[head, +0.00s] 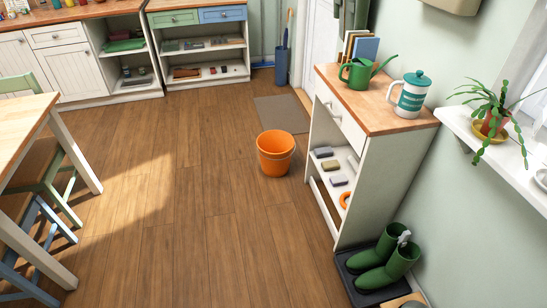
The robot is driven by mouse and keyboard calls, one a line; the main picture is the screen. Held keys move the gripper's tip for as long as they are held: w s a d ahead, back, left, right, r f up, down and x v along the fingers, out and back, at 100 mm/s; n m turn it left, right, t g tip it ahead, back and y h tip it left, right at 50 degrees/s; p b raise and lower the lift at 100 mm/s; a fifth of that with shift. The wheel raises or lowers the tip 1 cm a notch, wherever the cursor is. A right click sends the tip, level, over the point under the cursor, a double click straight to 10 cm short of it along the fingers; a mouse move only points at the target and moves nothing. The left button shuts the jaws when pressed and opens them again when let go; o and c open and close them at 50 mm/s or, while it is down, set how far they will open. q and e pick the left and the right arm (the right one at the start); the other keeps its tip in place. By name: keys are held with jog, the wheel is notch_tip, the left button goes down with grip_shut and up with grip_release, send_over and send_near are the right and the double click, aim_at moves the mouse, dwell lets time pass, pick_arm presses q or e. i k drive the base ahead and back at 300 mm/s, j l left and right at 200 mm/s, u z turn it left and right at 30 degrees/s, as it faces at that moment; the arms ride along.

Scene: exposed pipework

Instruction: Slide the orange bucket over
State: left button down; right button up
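An orange bucket (275,160) stands upright on the wooden floor, just left of a white cabinet and in front of a grey-brown mat. Its open top faces up, and a second rim line shows around its upper part. Neither of my grippers is in the head view, so nothing is seen touching the bucket.
The white cabinet (352,133) with a wooden top holds a green watering can (360,74) and a white jug (411,93). Green boots (388,262) stand on a dark tray at its near end. A table (24,127) and chairs are at left. The wooden floor (178,190) between is clear.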

aim_at(275, 148)
jog(key=i+j+u, duration=0.45)
jog(key=i+u, duration=0.15)
jog(key=i+j+u, duration=0.1)
jog(key=i+u, duration=0.2)
jog(key=i, duration=0.15)
jog(key=i+j, duration=0.1)
jog(key=i, duration=0.55)
jog(key=i+j+u, duration=0.1)
jog(key=i, duration=0.55)
